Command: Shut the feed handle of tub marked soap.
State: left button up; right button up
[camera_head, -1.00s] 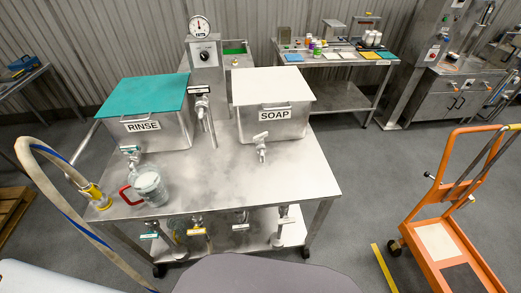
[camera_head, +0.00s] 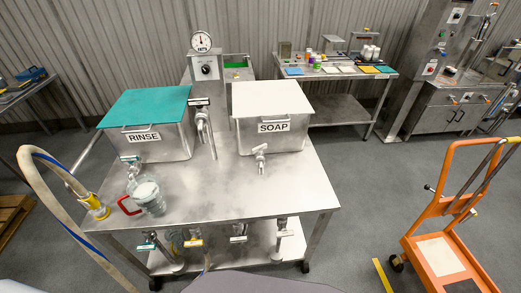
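The tub marked SOAP (camera_head: 255,135) is a steel box with a white lid, standing on the right back part of a steel table. Its front tap (camera_head: 261,165) carries a pale handle (camera_head: 260,150) that looks slanted to one side. Under the tabletop hang several valves with coloured tags; the rightmost one (camera_head: 283,235) has a white tag like the soap lid. Whether these valve handles are open or shut is too small to tell. Neither of my grippers shows in this view.
The tub marked RINSE (camera_head: 165,147) with a green lid stands to the left. A glass jug (camera_head: 150,195) with a red handle sits under its tap. A hose (camera_head: 40,175) curves at the table's left.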

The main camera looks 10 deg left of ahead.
aim_at(259, 149)
jog(key=k+l+u, duration=0.1)
jog(key=l, duration=0.35)
jog(key=k+l+u, duration=0.1)
jog(key=k+l, duration=0.15)
jog(key=l, duration=0.2)
jog(key=k+l+u, duration=0.1)
jog(key=l, duration=0.3)
jog(key=k+l+u, duration=0.1)
jog(key=k+l, duration=0.25)
jog(key=l, duration=0.05)
